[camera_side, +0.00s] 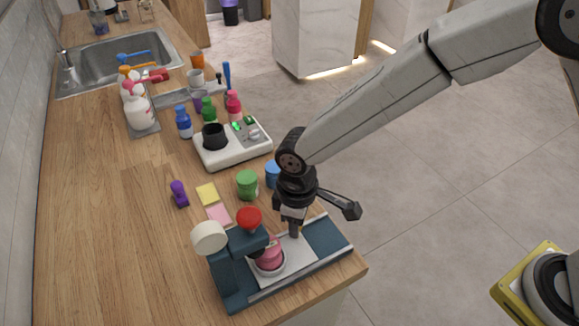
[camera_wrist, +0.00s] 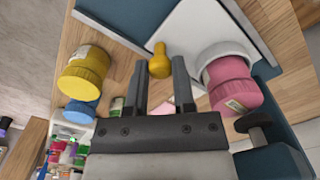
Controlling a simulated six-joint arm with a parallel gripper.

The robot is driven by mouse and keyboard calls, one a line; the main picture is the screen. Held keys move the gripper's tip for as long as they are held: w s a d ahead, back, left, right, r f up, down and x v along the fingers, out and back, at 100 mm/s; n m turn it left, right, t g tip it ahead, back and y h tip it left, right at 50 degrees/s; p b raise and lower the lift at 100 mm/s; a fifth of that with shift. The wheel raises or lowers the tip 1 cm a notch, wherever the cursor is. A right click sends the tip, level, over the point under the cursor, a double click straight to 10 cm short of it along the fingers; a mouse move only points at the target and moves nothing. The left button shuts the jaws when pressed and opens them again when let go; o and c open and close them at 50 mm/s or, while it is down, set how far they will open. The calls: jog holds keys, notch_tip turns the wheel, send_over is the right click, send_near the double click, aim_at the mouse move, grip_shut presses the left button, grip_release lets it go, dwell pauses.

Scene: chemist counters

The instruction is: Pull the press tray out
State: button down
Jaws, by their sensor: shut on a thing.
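The dark teal press (camera_side: 228,275) stands at the counter's near corner. Its flat white tray (camera_side: 300,262) lies in the base and also shows in the wrist view (camera_wrist: 190,30). A pink jar (camera_side: 268,256) sits in a white ring on the tray, beside the press head; it also shows in the wrist view (camera_wrist: 232,85). A small yellow knob (camera_wrist: 159,62) stands by the tray's edge. My gripper (camera_side: 294,232) points down at the tray's outer part. In the wrist view, its fingers (camera_wrist: 159,70) are shut on the knob. The side view hides the knob.
A yellow jar (camera_wrist: 84,70) stands close beside my gripper. A green jar (camera_side: 247,185) and a blue jar (camera_side: 272,174) stand behind it. A white device (camera_side: 230,150), bottles and a sink (camera_side: 115,65) are farther back. The counter's left part is clear wood.

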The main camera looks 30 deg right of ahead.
jog(key=d, duration=0.8)
jog(key=shift+w, duration=0.1)
jog(key=shift+c, duration=2.2)
grip_release()
jog(key=shift+r, duration=0.15)
notch_tip(320, 180, up, 8)
jog(key=shift+f, duration=0.2)
